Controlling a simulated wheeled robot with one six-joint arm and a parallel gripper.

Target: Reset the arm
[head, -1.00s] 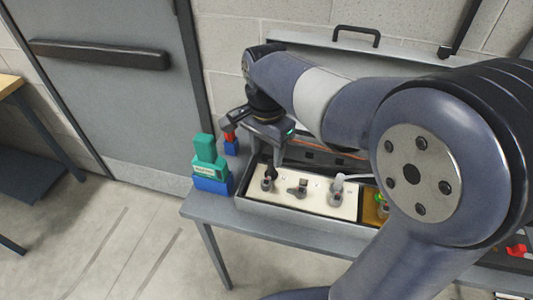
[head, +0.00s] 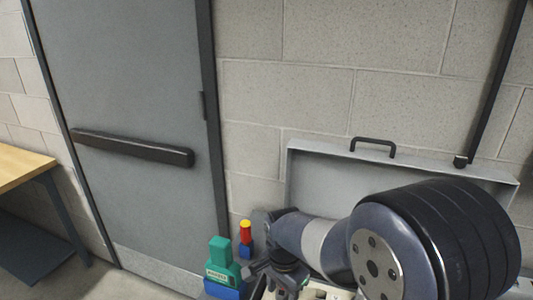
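My arm reaches in from the lower right of the head view. My gripper (head: 258,277) is small and partly cut off at the bottom edge, beside a green block-shaped item (head: 219,262) on a blue base. Its fingers are too small and overlapped to tell whether they are open or shut. A red piece with a yellow top (head: 245,232) stands upright on a blue base, just behind and above the gripper. I cannot tell if the gripper touches either item.
A grey door (head: 135,90) with a dark push bar (head: 130,147) is at the left. A raised grey lid (head: 310,180) with a black handle (head: 373,146) stands behind my arm, against a block wall (head: 300,100). A wooden-topped table (head: 25,165) is at the far left.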

